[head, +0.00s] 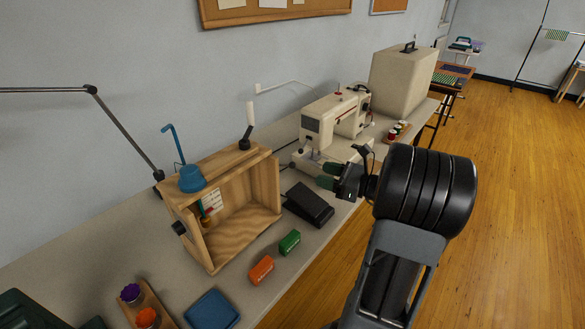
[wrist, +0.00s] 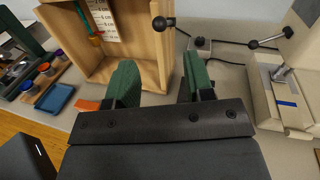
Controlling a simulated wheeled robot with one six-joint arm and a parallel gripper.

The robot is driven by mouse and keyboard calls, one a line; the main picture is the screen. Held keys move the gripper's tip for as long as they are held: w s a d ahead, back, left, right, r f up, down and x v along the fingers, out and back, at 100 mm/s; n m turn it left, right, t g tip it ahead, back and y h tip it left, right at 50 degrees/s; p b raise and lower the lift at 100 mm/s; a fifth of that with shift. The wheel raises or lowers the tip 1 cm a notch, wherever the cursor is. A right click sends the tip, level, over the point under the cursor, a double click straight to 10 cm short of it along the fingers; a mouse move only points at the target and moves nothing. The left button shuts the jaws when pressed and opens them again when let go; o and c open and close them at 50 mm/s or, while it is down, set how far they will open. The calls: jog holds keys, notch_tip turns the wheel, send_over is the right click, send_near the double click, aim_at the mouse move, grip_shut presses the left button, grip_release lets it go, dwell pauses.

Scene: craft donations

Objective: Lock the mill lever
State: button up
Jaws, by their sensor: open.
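A wooden open-fronted box (head: 238,238) stands on the bench with a blue cup (head: 191,179) and blue hooked rod (head: 173,143) on top. A black fitting with a pale upright handle (head: 249,115) is at its back right corner. In the wrist view, a black ball knob (wrist: 160,23) shows at the box's right side. A metal lever with dark ends (wrist: 270,38) is by the cream machine. I cannot tell which is the mill lever. My gripper (head: 328,175) is open and empty, its green fingers (wrist: 160,80) apart, right of the box in the head view.
A cream sewing machine (head: 330,125) stands behind my gripper. A black pedal (head: 308,204), green block (head: 290,242), orange block (head: 261,270) and blue tray (head: 212,309) lie along the bench front. A jointed arm (head: 125,130) rises at left. Wooden floor (head: 510,200) is clear at right.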

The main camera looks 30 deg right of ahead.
aim_at(293, 165)
jog(key=x, duration=1)
jog(key=shift+w+a, duration=0.15)
jog(key=shift+a, duration=0.05)
jog(key=shift+c, duration=0.2)
grip_shut()
